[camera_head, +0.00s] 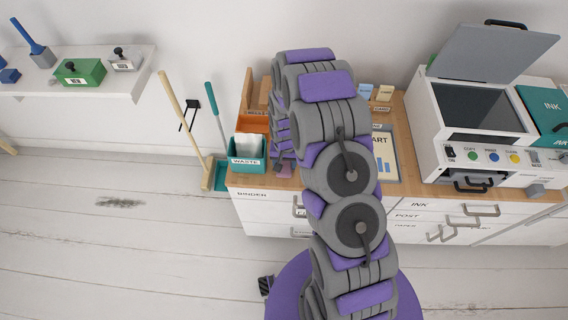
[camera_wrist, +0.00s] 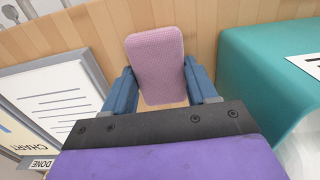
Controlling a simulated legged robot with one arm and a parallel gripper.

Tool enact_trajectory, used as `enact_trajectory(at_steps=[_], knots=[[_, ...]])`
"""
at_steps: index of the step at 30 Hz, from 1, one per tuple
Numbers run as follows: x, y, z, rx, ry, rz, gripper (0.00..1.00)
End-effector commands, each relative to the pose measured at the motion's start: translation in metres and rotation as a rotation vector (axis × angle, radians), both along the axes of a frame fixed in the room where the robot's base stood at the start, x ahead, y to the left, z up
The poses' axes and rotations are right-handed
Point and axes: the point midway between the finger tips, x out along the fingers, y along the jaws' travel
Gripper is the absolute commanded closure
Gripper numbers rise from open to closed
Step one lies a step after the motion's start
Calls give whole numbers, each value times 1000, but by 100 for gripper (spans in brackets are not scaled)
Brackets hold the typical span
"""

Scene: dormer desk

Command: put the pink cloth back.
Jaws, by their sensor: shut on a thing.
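The pink cloth (camera_wrist: 156,52) is a rounded, flat pad in the middle of the wrist view. My gripper (camera_wrist: 160,78) has its blue fingers on either side of the cloth and is shut on it. The wooden desk top (camera_wrist: 200,20) shows behind the cloth; I cannot tell whether the cloth touches it. In the head view my own arm hides most of the gripper and that part of the desk (camera_head: 262,182).
A teal waste box (camera_head: 248,155) stands left of my arm; it is close on the right in the wrist view (camera_wrist: 250,62). A chart board (camera_head: 384,150) lies right of my arm. A printer with raised lid (camera_head: 480,105) fills the desk's right. A broom (camera_head: 185,115) leans left.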

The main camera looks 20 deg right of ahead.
Motion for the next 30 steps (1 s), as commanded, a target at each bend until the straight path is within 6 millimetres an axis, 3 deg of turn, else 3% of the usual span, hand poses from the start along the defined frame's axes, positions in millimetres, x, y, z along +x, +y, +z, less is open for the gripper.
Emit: enact_trajectory(at_steps=[7,8,15,25,30], knots=[[0,1,-1,-2,1,-2,67],[0,1,-1,-3,1,-2,41],[0,3,0,-5,1,-2,18],[0,0,1,-1,0,-1,17],[0,1,15,-2,0,-1,17]])
